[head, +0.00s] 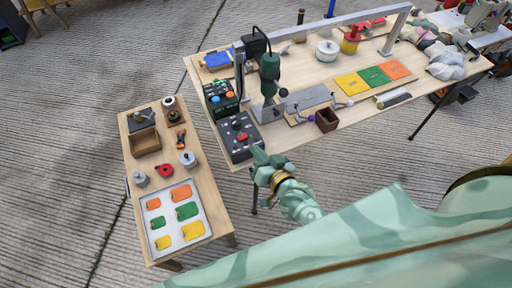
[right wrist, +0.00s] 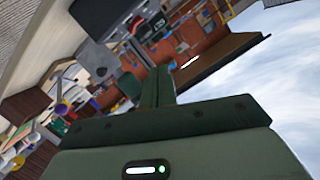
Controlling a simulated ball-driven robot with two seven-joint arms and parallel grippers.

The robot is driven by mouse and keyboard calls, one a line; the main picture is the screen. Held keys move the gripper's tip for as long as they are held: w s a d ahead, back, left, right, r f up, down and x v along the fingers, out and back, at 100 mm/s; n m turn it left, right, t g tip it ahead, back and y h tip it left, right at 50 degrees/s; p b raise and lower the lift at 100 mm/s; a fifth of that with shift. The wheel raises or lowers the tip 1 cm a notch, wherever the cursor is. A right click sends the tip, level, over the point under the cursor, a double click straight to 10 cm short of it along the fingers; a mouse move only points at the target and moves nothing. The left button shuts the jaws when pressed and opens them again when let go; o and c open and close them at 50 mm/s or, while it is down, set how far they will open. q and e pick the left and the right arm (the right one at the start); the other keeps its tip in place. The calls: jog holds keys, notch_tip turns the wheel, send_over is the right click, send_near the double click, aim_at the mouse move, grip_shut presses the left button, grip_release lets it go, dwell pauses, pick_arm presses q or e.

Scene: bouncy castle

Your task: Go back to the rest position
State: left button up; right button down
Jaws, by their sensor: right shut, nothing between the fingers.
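My right gripper (head: 262,157) is pale green with a brass-coloured ring at the wrist. It is shut and empty, raised in front of the near edge of the large wooden table (head: 352,124). Its arm comes in from the lower right. In the right wrist view the shut green fingers (right wrist: 158,86) point up the picture, with nothing between them. That view is tilted, with cloudy sky at the right. My left gripper is not in the head view.
A black control box (head: 239,138) sits at the table's corner near my right gripper. A small wooden bench (head: 206,187) on the left carries a white tray (head: 151,221) of coloured pieces. Bare ribbed floor (head: 60,170) lies left of the bench.

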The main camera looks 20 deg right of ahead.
dwell(0.4)
jog(key=s+d+f+n+g, duration=0.1)
jog(key=s+f+n+g, duration=0.15)
jog(key=s+f, duration=0.55)
jog(key=s+f+n+g, duration=0.2)
jog(key=s+f+g, duration=0.25)
jog(key=f, duration=0.75)
jog(key=s+d+f+n+g, duration=0.1)
jog(key=s+f, duration=0.3)
jog(key=s, duration=0.5)
jog(key=s+d+f+n+g+h+b, duration=0.1)
jog(key=s+d+f+g, duration=0.3)
jog(key=s, duration=0.5)
jog(key=s+d+f+n+g+h+b, duration=0.1)
jog(key=s+d+f+g, duration=0.1)
jog(key=s+f, duration=0.3)
jog(key=s, duration=0.3)
jog(key=shift+s+d+f, duration=0.3)
jog(key=shift+s+f, duration=0.1)
